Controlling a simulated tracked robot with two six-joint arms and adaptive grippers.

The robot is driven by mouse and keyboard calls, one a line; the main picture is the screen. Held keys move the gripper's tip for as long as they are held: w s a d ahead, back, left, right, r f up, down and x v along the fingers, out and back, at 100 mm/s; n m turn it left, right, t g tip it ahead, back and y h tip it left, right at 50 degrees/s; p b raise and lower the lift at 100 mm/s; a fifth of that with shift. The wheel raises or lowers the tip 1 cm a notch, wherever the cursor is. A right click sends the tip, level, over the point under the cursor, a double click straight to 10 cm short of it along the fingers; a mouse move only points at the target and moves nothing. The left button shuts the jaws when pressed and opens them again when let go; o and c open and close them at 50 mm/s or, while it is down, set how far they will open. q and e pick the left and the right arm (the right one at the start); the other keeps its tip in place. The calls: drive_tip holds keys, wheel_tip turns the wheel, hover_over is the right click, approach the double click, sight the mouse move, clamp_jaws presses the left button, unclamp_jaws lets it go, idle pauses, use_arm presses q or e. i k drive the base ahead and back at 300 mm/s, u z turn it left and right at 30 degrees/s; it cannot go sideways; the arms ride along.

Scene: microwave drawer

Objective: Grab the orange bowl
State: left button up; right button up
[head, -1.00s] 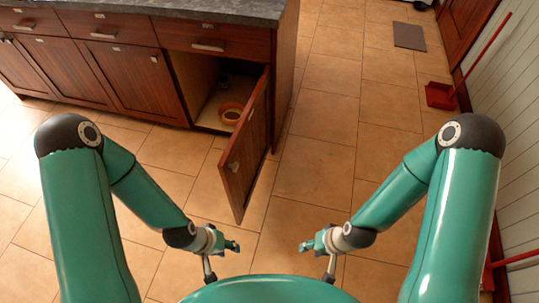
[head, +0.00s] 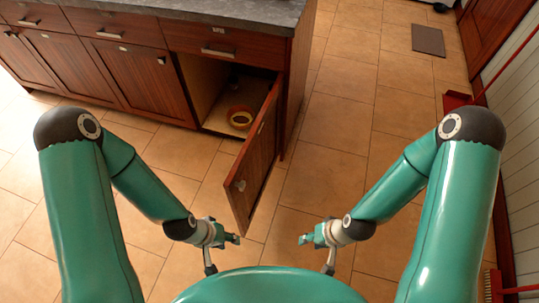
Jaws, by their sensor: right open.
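The cabinet's wooden door (head: 257,160) stands swung open to the right of the bowl. My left gripper (head: 222,255) is in front of the cabinet, low in the picture and well apart from the bowl. Its fingers look spread and empty. My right gripper (head: 318,254) is to the right of the door, open and empty.
The dark countertop (head: 220,14) runs above the closed drawers and doors. The open door's free edge juts toward me between the cabinet opening and the right side. Tiled floor (head: 340,130) is clear on the right. A grey mat (head: 428,40) and a red dustpan (head: 456,101) lie farther off.

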sight(240, 117)
drive_tip(key=u, duration=0.3)
drive_tip(key=i, duration=0.15)
drive_tip(key=z, duration=0.45)
drive_tip(key=k, duration=0.45)
drive_tip(key=z, duration=0.9)
drive_tip(key=i, duration=0.1)
drive_tip(key=u, duration=2.9)
drive_tip(key=i, duration=1.95)
drive_tip(key=u, duration=0.05)
